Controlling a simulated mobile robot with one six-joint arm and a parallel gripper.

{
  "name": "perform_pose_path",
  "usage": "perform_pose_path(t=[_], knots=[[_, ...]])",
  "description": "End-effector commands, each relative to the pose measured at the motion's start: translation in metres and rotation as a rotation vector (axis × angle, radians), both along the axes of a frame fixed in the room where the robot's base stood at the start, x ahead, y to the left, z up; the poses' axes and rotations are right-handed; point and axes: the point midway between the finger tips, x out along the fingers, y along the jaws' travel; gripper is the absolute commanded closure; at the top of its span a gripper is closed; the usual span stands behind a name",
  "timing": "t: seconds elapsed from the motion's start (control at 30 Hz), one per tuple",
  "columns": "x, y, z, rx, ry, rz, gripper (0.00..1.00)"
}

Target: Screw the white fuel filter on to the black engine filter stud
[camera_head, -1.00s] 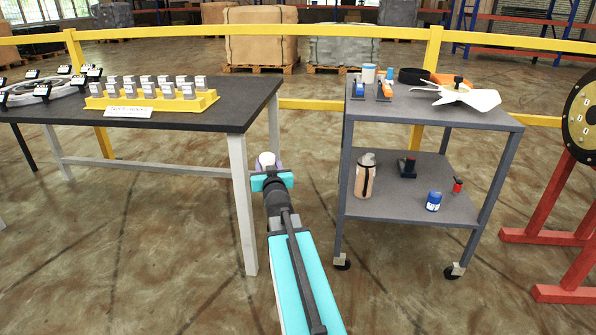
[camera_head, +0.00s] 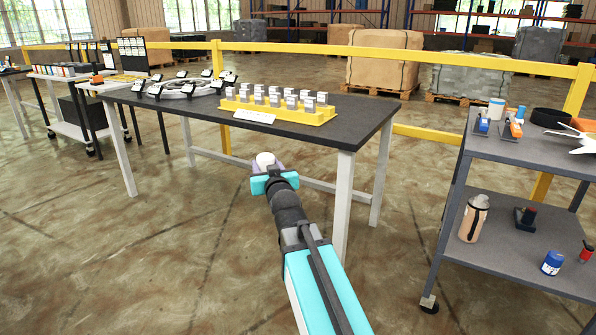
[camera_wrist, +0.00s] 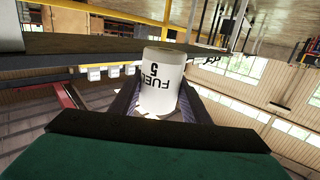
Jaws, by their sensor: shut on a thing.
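A white cylindrical fuel filter (camera_wrist: 160,85) marked "FUEL 5" stands between the two fingers of my gripper (camera_wrist: 160,108) in the wrist view. The gripper is shut on it. The wrist picture appears upside down, and so does the lettering. In the head view my teal gripper (camera_head: 270,180) is in front of the dark table, below its top, with the white end of the filter (camera_head: 265,161) showing past it. I cannot make out the black engine filter stud in either view.
The dark-topped table (camera_head: 330,127) carries a yellow rack (camera_head: 280,110) of small grey blocks and a round fixture (camera_head: 185,87). A grey two-shelf cart (camera_head: 505,247) stands at the right. A yellow rail (camera_head: 400,54) runs behind. Floor at the left front is clear.

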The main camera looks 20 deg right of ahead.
Motion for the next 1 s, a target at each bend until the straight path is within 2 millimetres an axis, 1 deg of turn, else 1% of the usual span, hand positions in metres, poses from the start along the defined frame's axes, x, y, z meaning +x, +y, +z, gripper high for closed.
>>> perform_pose_path(t=[0.03,0.1,0.23,0.37,0.8,1.0], knots=[[-0.001,0.017,0.006,0.000,-0.003,0.021,0.93],[-0.001,0.032,0.011,0.000,-0.004,0.040,0.93],[-0.002,0.050,0.015,0.000,-0.002,0.063,0.93],[-0.003,0.055,0.016,-0.001,-0.002,0.070,0.93],[-0.002,0.056,0.016,-0.001,-0.002,0.071,0.93],[-0.002,0.064,0.016,0.000,-0.002,0.081,0.93]])
